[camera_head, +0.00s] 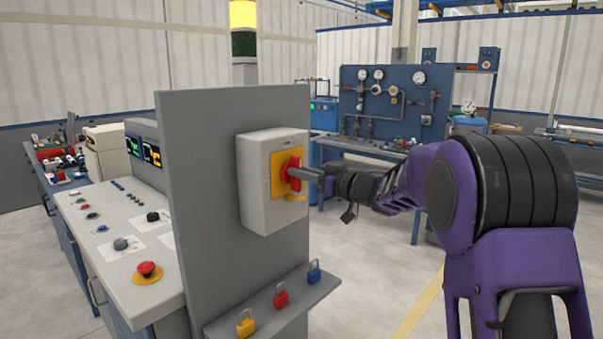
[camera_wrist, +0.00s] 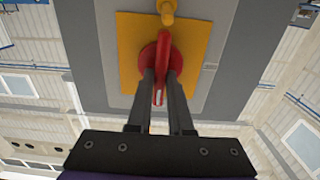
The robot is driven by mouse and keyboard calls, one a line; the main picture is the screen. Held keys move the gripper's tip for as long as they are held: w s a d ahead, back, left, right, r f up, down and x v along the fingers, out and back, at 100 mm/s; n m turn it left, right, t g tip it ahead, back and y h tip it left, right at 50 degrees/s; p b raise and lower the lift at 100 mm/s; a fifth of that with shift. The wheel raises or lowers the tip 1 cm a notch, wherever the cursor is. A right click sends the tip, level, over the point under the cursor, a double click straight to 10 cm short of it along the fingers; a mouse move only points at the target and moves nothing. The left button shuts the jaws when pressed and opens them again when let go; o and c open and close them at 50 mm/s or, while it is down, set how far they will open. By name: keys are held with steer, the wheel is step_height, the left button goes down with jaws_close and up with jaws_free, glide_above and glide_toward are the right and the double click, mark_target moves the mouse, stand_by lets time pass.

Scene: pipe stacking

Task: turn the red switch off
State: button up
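The red switch (camera_head: 292,161) is a rotary handle on a yellow plate (camera_head: 279,182), mounted on a light grey box (camera_head: 256,190) on the grey panel. In the wrist view the red handle (camera_wrist: 163,52) stands up and down in the picture, over a round red base on the yellow plate (camera_wrist: 193,50). My gripper (camera_head: 292,173) reaches it from the right. In the wrist view my gripper's fingers (camera_wrist: 161,80) lie one on each side of the handle, close against it with hardly any gap. The contact at the tips is small and partly hidden.
Red (camera_head: 281,297), blue (camera_head: 314,272) and yellow (camera_head: 246,323) padlocks stand on a ledge below the box. A yellow peg (camera_wrist: 167,12) sticks out beside the handle. A control desk (camera_head: 120,270) is left of the panel. Open floor lies to the right.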

jaws_close()
steer(key=shift+n, duration=0.4)
steer(key=n+b, duration=0.1)
steer(key=n, duration=0.2)
steer(key=shift+s+a+f+n+b, duration=0.1)
steer(key=shift+s+f+n+b, duration=0.05)
steer(key=shift+n+b, duration=0.25)
steer(key=n+b, duration=0.1)
steer(key=n, duration=0.3)
steer(key=n+b, duration=0.1)
steer(key=n, duration=0.3)
steer(key=n+b, duration=0.1)
steer(key=n, duration=0.4)
steer(key=shift+s+a+f, duration=0.15)
steer(key=shift+s+f, duration=0.05)
steer(key=shift+f, duration=0.15)
steer(key=shift+n, duration=0.3)
steer(key=o, duration=0.6)
jaws_free()
steer(key=shift+c, duration=0.2)
